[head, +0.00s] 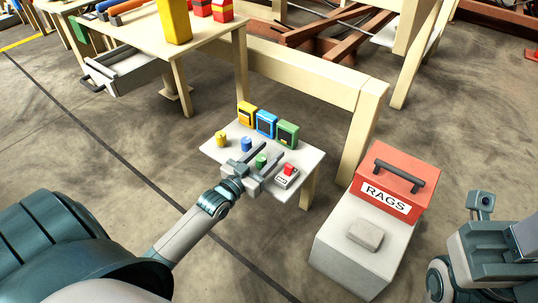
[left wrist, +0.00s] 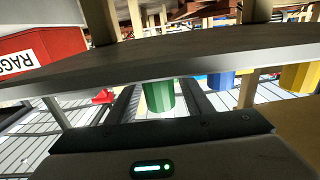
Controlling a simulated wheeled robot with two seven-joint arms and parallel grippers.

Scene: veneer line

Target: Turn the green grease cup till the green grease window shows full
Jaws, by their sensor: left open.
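The green grease cup (head: 261,161) stands on a small white table (head: 222,158). My left gripper (head: 265,160) is open, with one finger on each side of the cup. In the left wrist view the green cup (left wrist: 159,95) sits between the two dark fingers (left wrist: 160,100), and a narrow gap seems to show beside it. I cannot tell whether a finger touches it. The green grease window (head: 288,133) stands at the table's back edge, right of the blue one. Its level is too small to read. My right arm shows at the right edge, without its fingers.
A yellow cup (head: 221,139) and a blue cup (head: 246,144) stand left of the green one. Yellow (head: 247,115) and blue (head: 266,124) windows stand behind. A red button (head: 288,170) is close on the right. A red RAGS box (head: 393,185) stands farther right.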

